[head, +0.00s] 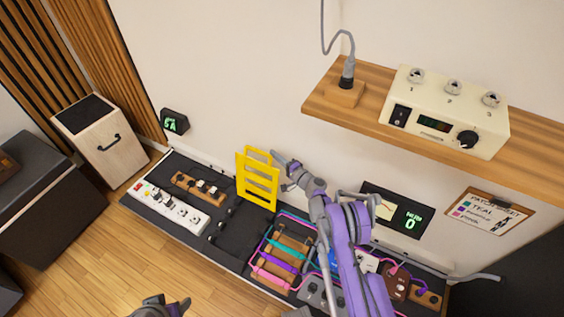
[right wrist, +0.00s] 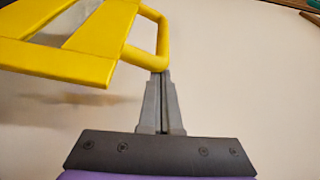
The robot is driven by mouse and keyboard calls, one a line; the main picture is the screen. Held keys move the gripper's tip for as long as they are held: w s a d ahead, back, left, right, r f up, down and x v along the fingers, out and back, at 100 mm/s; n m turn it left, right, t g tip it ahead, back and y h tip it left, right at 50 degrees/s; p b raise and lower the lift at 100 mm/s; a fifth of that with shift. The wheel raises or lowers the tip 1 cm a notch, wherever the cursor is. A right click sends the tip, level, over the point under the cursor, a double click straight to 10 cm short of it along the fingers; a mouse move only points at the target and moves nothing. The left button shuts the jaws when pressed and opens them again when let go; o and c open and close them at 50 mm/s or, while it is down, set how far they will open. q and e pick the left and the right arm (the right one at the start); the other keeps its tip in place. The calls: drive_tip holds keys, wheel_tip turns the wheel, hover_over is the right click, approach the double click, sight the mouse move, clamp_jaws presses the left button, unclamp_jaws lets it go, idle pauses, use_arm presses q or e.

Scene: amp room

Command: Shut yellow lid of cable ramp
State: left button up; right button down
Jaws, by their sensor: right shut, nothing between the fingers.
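The yellow lid (head: 257,180) of the cable ramp stands upright, raised against the white wall at the back of the black floor board. In the right wrist view the lid (right wrist: 85,35) shows large at the upper left, with its loop handle at its right end. My right gripper (head: 280,157) is shut and empty beside the top right of the lid. In the right wrist view its fingertips (right wrist: 160,75) are at the lower edge of the handle; I cannot tell whether they touch. My left gripper (head: 165,304) is at the bottom edge, its fingers unclear.
Pink, teal and purple cables (head: 278,262) run over a wooden block right of the lid. A white power strip (head: 170,208) lies left. A wooden shelf (head: 330,98) with a cream power unit (head: 448,112) overhangs the right. Wood floor (head: 90,255) is free in front.

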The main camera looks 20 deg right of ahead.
drive_tip(key=shift+w+a, duration=0.2)
drive_tip(key=shift+w, duration=0.15)
